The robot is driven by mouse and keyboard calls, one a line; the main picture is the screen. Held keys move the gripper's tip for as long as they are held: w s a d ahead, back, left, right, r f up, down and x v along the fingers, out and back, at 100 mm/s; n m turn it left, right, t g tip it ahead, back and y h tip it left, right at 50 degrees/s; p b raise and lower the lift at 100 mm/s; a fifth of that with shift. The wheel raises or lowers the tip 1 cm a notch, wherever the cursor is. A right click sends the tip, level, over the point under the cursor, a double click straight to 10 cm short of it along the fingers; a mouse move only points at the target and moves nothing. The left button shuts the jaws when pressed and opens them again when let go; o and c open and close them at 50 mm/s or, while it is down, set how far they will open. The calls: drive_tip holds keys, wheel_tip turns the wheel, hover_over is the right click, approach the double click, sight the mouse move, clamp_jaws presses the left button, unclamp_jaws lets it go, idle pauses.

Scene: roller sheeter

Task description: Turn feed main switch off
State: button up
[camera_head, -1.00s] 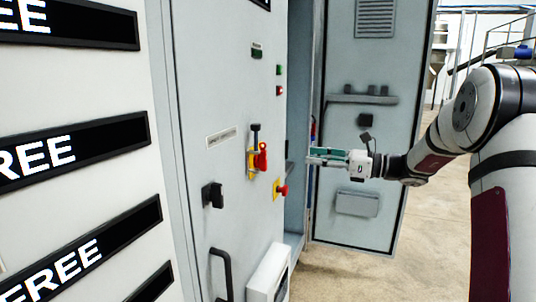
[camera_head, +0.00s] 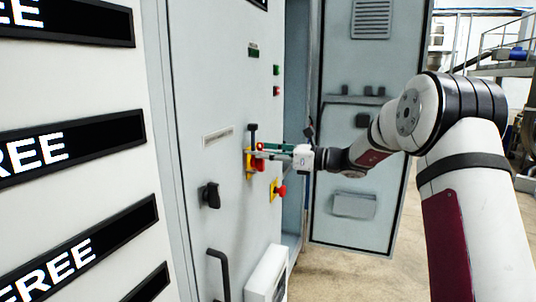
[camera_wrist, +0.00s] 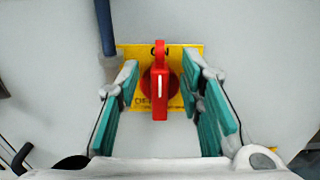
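The feed main switch is a red rotary handle (camera_wrist: 160,82) on a yellow plate (camera_wrist: 190,60), fixed to the grey cabinet door. Its handle stands vertical, with its white mark upright, below partly hidden lettering on the plate. In the head view the red switch (camera_head: 259,163) is partly covered by my gripper (camera_head: 262,150). In the wrist view my gripper (camera_wrist: 168,95) is open, with one green-padded finger on each side of the red handle. Gaps show between the fingers and the handle.
A dark lever (camera_head: 252,132) stands just above the switch plate; a dark bar shows beside it in the wrist view (camera_wrist: 105,28). A red knob on yellow (camera_head: 280,191) is below right. A black knob (camera_head: 210,195) and door handle (camera_head: 222,272) are lower left. An open cabinet door (camera_head: 345,225) stands behind.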

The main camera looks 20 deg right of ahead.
drive_tip(key=shift+c, duration=0.3)
clamp_jaws()
drive_tip(key=n+b, duration=0.1)
drive_tip(key=n, duration=0.1)
drive_tip(key=n+b, duration=0.1)
drive_tip(key=n, duration=0.1)
drive_tip(key=shift+s+a+f+b, duration=0.2)
drive_tip(key=shift+s+a+b, duration=0.1)
drive_tip(key=n+b, duration=0.3)
drive_tip(key=shift+s+a+f+n, duration=0.25)
drive_tip(key=shift+s+f+n, duration=0.05)
drive_tip(key=shift+s, duration=0.05)
drive_tip(key=n+b, duration=0.2)
drive_tip(key=f+n+b, duration=0.1)
drive_tip(key=n+b, duration=0.1)
drive_tip(key=b, duration=0.1)
drive_tip(key=n+b, duration=0.2)
drive_tip(key=b, duration=0.1)
drive_tip(key=shift+s+a+f, duration=0.2)
drive_tip(key=shift+s+a, duration=0.05)
drive_tip(key=shift+s, duration=0.1)
drive_tip(key=n+b, duration=0.2)
drive_tip(key=b, duration=0.1)
drive_tip(key=n+b, duration=0.2)
drive_tip(key=b, duration=0.1)
drive_tip(key=shift+s+f, duration=0.1)
drive_tip(key=shift+f, duration=0.25)
drive_tip(key=shift+n, duration=0.3)
